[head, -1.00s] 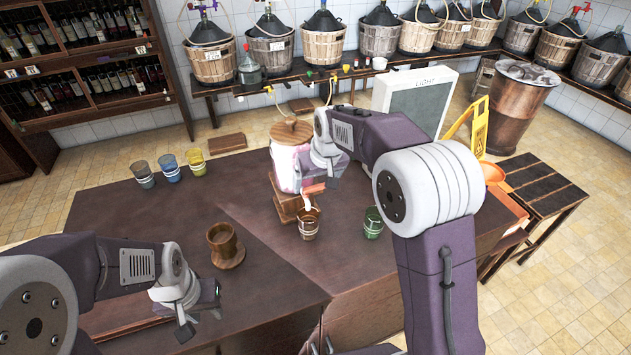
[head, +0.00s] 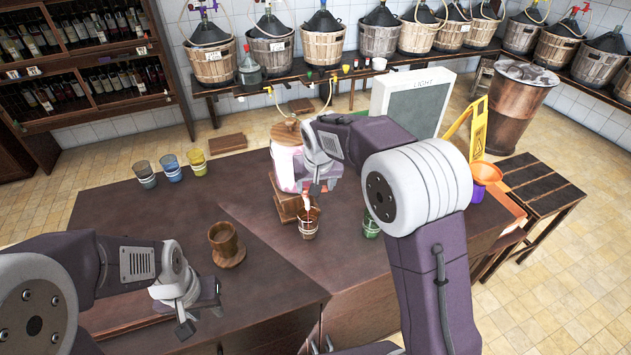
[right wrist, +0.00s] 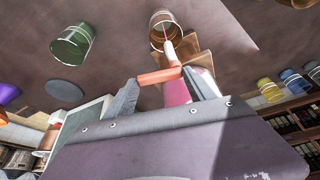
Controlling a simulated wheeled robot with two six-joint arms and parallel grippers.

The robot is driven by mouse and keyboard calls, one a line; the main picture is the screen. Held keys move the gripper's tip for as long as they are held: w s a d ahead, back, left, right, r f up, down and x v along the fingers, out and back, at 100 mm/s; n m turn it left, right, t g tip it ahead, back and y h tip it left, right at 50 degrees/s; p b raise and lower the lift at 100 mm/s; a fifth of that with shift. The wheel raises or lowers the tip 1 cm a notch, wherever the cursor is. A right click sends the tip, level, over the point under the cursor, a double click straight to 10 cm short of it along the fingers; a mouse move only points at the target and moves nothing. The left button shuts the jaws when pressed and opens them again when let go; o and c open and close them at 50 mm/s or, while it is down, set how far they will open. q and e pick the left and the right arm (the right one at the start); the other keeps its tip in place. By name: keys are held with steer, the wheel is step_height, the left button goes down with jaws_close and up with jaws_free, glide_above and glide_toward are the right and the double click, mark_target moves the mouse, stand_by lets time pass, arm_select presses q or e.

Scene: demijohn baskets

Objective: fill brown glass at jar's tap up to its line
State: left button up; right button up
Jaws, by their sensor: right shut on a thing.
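The jar (head: 286,168), with a wooden lid, stands on a wooden stand (head: 287,207) on the table. Its tap has a pale spout (right wrist: 170,50) and an orange lever (right wrist: 158,76). The brown glass (head: 309,230) stands upright below the spout; it also shows in the right wrist view (right wrist: 157,38). A thin red stream runs from the spout into it. The liquid level against its line cannot be made out. My right gripper (right wrist: 163,88) is shut on the lever. My left gripper (head: 200,314) is open and empty above the table's near left part.
A green glass (head: 371,226) stands right of the brown one. Blue-grey, blue and yellow glasses (head: 197,161) stand at the table's far left. A wooden cup (head: 223,238) on a round base stands between them and my left gripper. The table middle is mostly clear.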

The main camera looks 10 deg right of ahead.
steer(key=shift+s+m, duration=0.1)
steer(key=shift+m, duration=0.4)
steer(key=o, duration=1.4)
steer(key=shift+s+r, duration=0.1)
steer(key=v, duration=0.9)
steer(key=shift+a, duration=0.15)
